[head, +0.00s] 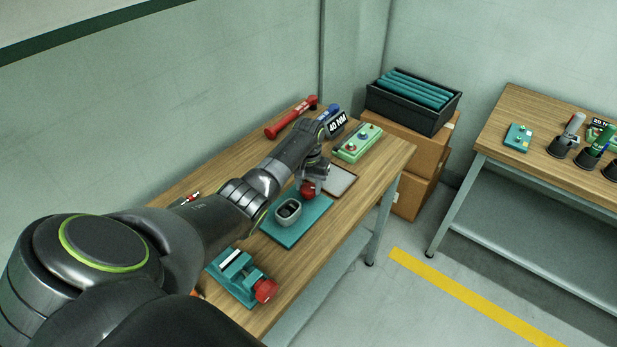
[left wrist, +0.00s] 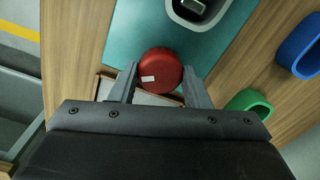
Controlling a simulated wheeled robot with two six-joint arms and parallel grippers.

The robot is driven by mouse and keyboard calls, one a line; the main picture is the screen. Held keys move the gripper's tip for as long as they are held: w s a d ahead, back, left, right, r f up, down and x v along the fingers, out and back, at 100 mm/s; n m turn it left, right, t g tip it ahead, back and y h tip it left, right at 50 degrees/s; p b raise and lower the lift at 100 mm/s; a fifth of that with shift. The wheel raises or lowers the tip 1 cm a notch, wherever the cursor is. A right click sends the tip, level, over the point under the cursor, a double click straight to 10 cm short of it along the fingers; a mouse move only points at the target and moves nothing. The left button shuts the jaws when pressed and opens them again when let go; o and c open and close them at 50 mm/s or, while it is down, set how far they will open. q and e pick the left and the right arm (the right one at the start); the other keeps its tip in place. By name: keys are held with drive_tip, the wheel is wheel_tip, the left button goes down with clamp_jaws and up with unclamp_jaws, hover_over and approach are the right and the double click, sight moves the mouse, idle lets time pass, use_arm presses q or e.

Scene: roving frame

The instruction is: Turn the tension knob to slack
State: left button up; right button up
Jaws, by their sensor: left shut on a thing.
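A round red knob (head: 307,189) sits at the far end of a teal plate (head: 296,234) on the wooden bench. In the left wrist view the red knob (left wrist: 160,72) shows a small white mark on its face. My left gripper (head: 314,180) is shut on this knob, with one finger at each side of it in the left wrist view (left wrist: 160,84). A grey oval housing (head: 288,210) with a dark opening stands on the same plate. My right gripper is in neither view.
A teal vise (head: 238,276) with a red handle stands at the near end. A green box (head: 358,143) with knobs and a shallow tray (head: 341,180) lie beyond the plate. Blue (left wrist: 299,45) and green (left wrist: 249,103) rings lie near. A second bench (head: 545,105) stands right.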

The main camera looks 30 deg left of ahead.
use_arm(q)
drive_tip(key=n+p, duration=0.2)
drive_tip(key=shift+r+n, duration=0.25)
drive_tip(key=shift+n, duration=0.15)
drive_tip(key=n+p, duration=0.1)
drive_tip(key=n, duration=0.1)
drive_tip(key=shift+n, duration=0.4)
drive_tip(key=n+p, duration=0.1)
drive_tip(key=n, duration=0.2)
drive_tip(key=shift+f+p, duration=0.1)
drive_tip(key=shift+p, duration=0.2)
drive_tip(key=shift+n+p, duration=0.3)
drive_tip(key=shift+n, duration=1)
drive_tip(key=o, duration=1)
drive_tip(key=shift+f, duration=0.15)
